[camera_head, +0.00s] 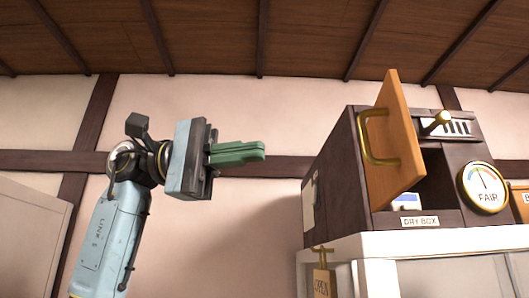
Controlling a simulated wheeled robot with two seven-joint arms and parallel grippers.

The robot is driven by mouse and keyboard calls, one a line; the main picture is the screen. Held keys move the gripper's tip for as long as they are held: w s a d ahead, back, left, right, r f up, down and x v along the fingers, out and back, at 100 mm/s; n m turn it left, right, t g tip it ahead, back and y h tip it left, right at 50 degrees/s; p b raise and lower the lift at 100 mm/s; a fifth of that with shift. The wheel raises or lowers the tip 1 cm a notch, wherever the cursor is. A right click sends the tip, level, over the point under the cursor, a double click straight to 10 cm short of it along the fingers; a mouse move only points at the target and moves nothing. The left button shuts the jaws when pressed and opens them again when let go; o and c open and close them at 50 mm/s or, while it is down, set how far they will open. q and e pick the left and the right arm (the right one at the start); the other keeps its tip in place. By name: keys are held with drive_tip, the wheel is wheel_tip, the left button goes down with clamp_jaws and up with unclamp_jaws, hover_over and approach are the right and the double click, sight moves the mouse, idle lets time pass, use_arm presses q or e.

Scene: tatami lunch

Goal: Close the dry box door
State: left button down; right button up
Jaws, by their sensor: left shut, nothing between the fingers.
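The dry box (327,180) is a dark wooden cabinet at the right, with a "DRY BOX" label (419,221) on its lower front edge. Its light wooden door (401,135) stands open, swung out towards the left, with a curved brass handle (367,139) on its face. Behind the door the dark opening shows, with a small white and blue item (403,202) inside. My left gripper (264,151) is raised at the middle left, its green fingers shut and empty, pointing right. It is apart from the door and handle. My right gripper is not in view.
A white cabinet (378,245) bears the dry box. An "OPEN" tag (320,284) hangs below left. Between my left gripper and the box is free room.

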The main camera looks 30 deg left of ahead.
sight(368, 153)
use_arm(q)
drive_tip(key=p+x, duration=0.1)
drive_tip(key=x, duration=1)
drive_tip(key=shift+d, duration=0.45)
drive_tip(key=shift+d, duration=0.1)
